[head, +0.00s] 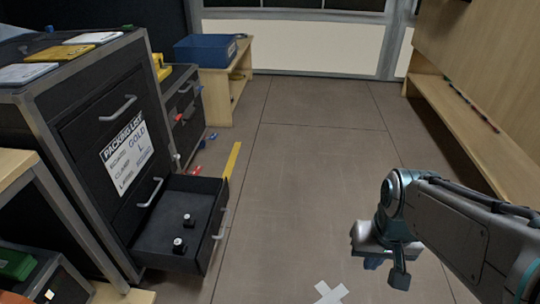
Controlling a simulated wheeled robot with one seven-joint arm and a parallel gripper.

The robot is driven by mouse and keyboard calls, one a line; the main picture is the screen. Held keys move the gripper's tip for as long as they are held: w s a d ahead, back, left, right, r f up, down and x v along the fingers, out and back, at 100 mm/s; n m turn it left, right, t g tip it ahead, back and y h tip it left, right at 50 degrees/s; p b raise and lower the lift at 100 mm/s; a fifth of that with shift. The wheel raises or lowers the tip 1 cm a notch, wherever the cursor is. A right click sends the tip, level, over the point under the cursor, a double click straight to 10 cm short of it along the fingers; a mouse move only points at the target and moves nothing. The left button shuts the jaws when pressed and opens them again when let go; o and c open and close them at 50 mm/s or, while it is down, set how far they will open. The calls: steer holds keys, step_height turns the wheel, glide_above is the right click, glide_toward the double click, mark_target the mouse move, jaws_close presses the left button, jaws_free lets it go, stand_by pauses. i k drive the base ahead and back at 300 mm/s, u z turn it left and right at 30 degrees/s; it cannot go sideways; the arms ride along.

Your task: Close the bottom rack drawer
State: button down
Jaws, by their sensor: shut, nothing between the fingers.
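The bottom rack drawer (206,258) is pulled out from the dark rack (45,120) on the left. It is a dark box with a light bar handle (219,224) on its front. Two small dark objects with pale tops, one nearer (179,246) and one farther (188,220), stand inside it. My gripper (385,270) is at the lower right, over the floor, well to the right of the drawer and apart from it. It is shut and empty, pointing down.
The drawers above, with a packing list sign (127,157), are shut. A second dark cabinet (184,110) and a blue crate (207,50) on a wooden shelf stand behind. A wooden bench (470,130) runs along the right.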

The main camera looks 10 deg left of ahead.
mark_target(206, 199)
steer(key=u, duration=0.15)
steer(key=i, duration=1.1)
steer(key=u, duration=0.65)
